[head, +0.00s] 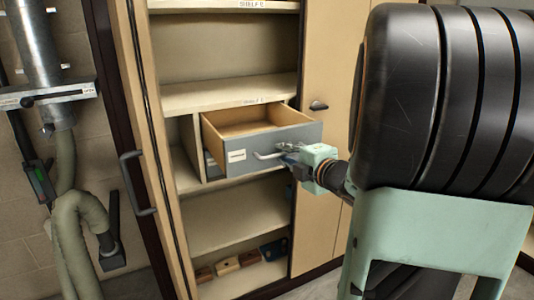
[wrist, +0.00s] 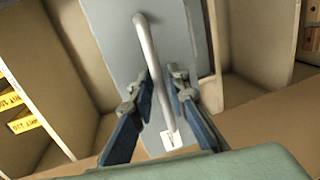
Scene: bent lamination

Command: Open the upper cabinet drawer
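The upper drawer (head: 274,137) has a grey front and a pale wooden box. It stands pulled well out of the cabinet, and its empty-looking inside shows from above. A metal bar handle (head: 266,156) is on its front beside a white label. In the wrist view, the handle (wrist: 147,42) runs lengthwise between the two fingers of my gripper (wrist: 163,80). The fingers stand apart around the bar, with a gap visible on the right side; contact on the left side is unclear. In the head view, my gripper (head: 290,152) is at the right part of the handle.
A grey front (head: 212,166), apparently a lower drawer, shows partly behind the open one. The cabinet shelf (head: 225,95) above is bare. Small blocks (head: 228,265) sit at the bottom. An open cabinet door (head: 140,150) is at left, with a hose (head: 70,205) beyond it.

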